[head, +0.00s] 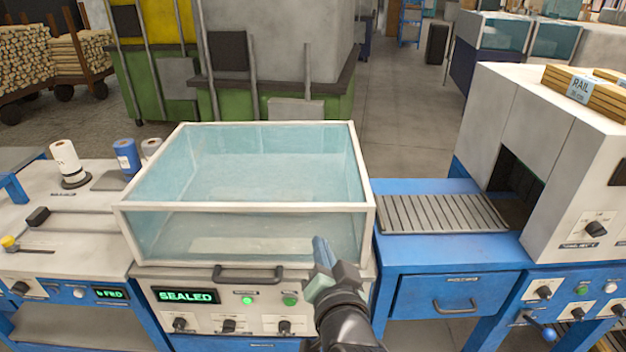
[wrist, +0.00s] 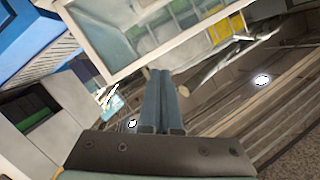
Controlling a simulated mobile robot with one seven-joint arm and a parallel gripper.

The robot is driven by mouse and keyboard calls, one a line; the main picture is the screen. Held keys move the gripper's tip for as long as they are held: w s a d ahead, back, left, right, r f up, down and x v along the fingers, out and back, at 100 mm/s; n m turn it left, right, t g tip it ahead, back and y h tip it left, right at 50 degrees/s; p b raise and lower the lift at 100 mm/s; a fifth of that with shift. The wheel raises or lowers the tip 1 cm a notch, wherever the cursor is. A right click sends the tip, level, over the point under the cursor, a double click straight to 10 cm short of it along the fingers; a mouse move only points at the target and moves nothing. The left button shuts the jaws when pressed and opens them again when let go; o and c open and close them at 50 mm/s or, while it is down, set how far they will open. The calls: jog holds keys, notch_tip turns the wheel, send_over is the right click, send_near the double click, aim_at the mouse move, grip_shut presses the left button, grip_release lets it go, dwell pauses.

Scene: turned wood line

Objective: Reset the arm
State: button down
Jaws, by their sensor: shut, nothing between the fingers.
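My gripper (head: 322,252) is in front of the lower right part of the clear-walled box, above the control panel. In the wrist view my gripper (wrist: 163,76) shows two blue-grey fingers pressed together, with nothing between them. The clear-walled box (head: 250,208) has a white frame and stands on the middle machine. Part of my arm covers the right end of that machine's front panel. I cannot tell whether the fingers touch the box.
The machine's panel shows a green "SEALED" display (head: 187,296) and a dark handle (head: 247,274). A ribbed conveyor (head: 440,213) leads into a white housing (head: 500,130) on the right. Spools, including a blue one (head: 126,156), stand on the left bench. Open floor (head: 405,130) lies behind.

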jog(key=s+a+r+n+t, duration=0.1)
jog(key=s+r+n+t, duration=0.15)
jog(key=r, duration=1.05)
jog(key=s+r+n+t, duration=0.15)
jog(key=r+t, duration=0.25)
jog(key=r, duration=1)
jog(key=s+r+n+t+h, duration=0.1)
jog(key=s+r+t, duration=0.4)
jog(key=s+r, duration=0.8)
notch_tip(320, 180, up, 4)
jog(key=shift+s+a+f+n+h+p, duration=0.25)
jog(key=shift+a+n+h+p, duration=0.05)
jog(key=shift+h, duration=0.3)
